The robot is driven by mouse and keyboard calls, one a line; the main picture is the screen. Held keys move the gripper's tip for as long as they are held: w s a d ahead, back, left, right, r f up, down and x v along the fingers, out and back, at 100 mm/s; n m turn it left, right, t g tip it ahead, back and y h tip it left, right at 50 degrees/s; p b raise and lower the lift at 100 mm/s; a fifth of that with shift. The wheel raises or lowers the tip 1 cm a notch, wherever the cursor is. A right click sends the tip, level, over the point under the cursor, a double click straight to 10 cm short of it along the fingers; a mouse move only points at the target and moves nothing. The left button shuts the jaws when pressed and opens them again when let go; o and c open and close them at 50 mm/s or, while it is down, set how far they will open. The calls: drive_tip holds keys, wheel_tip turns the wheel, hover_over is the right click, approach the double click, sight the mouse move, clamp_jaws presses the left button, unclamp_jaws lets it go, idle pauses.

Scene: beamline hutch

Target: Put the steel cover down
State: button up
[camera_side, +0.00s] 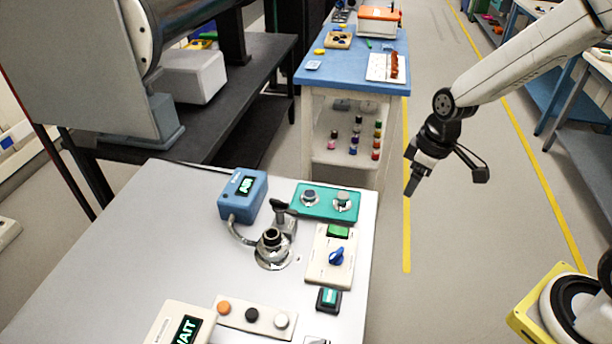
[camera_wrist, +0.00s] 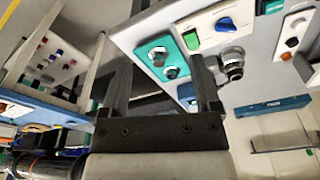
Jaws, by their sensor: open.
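Two small round metal-looking pieces sit side by side on a teal plate (camera_side: 326,215) near the bench's far right corner. I cannot tell for sure which is the steel cover. Both show on the teal plate in the wrist view (camera_wrist: 158,56). A round steel mount (camera_side: 273,252) with a dark upright centre stands on the bench just in front of the plate. My gripper (camera_side: 412,186) is open, with nothing between its fingers (camera_wrist: 160,64), to the right of the bench and apart from everything.
A blue box with a lit display (camera_side: 243,194) stands left of the plate. A cream panel with a blue knob (camera_side: 328,255), a row of buttons (camera_side: 253,315) and a "WAIT" display (camera_side: 181,328) are nearer. A blue-topped cart (camera_side: 350,75) stands behind. Bare bench lies at left.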

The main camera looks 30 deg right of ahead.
drive_tip(key=s+m+t, duration=0.1)
drive_tip(key=s+m, duration=0.3)
drive_tip(key=s, duration=0.3)
drive_tip(key=shift+m+h, duration=0.4)
idle(0.7)
